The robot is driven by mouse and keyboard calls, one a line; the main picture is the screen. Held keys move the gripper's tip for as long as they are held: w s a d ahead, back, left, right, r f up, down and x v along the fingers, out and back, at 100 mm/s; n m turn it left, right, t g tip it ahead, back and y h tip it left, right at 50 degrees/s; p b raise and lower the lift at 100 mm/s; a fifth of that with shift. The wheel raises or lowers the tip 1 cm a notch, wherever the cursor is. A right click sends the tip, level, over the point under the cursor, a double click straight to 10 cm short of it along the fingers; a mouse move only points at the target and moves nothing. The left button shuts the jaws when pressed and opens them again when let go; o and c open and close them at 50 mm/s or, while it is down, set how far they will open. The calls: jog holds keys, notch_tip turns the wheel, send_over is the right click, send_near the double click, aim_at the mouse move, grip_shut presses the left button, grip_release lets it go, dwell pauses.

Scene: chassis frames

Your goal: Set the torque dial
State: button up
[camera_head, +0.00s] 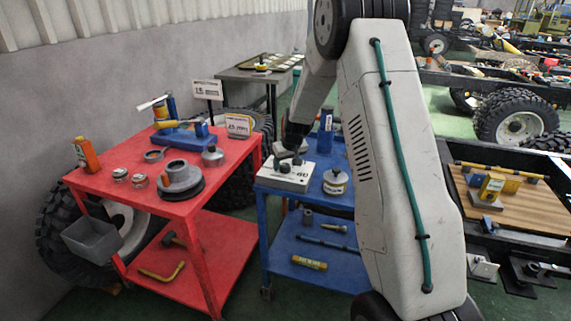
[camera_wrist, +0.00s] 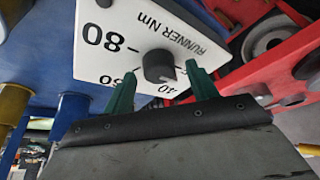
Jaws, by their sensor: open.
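The torque dial is a dark round knob (camera_wrist: 159,66) on a white plate (camera_wrist: 105,60) printed "RUNNER Nm", with 80 and 40 readable and another number partly hidden by a finger. I cannot make out a pointer setting. In the head view the white dial box (camera_head: 283,181) sits on the blue cart's top. My gripper (camera_wrist: 161,84) is open, its two green fingers apart, one on each side of the knob's near side in the wrist view. I see no clear contact with the knob. In the head view my gripper is small and dark just above the box.
A red cart (camera_head: 140,192) stands left, with a grey round part (camera_head: 180,178) and jars. A yellow-edged sign (camera_head: 238,124) and a white sign (camera_head: 207,89) stand behind. A labelled tin (camera_head: 335,182) and a blue container (camera_head: 325,130) are close to the dial box.

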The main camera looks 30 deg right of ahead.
jog(key=shift+f, duration=0.1)
jog(key=c, duration=1)
jog(key=shift+m, duration=0.3)
jog(key=m+h, duration=0.1)
jog(key=m, duration=0.1)
jog(key=m+h, duration=0.1)
jog(key=m, duration=0.2)
jog(key=shift+a+g, duration=0.15)
jog(key=shift+g, duration=0.25)
jog(key=m+g, duration=0.1)
jog(key=m, duration=0.2)
jog(key=m+h, duration=0.1)
jog(key=m, duration=0.2)
jog(key=shift+w+a+g, duration=0.1)
jog(key=shift+w+g, duration=0.05)
jog(key=shift+g, duration=0.25)
jog(key=o, duration=1)
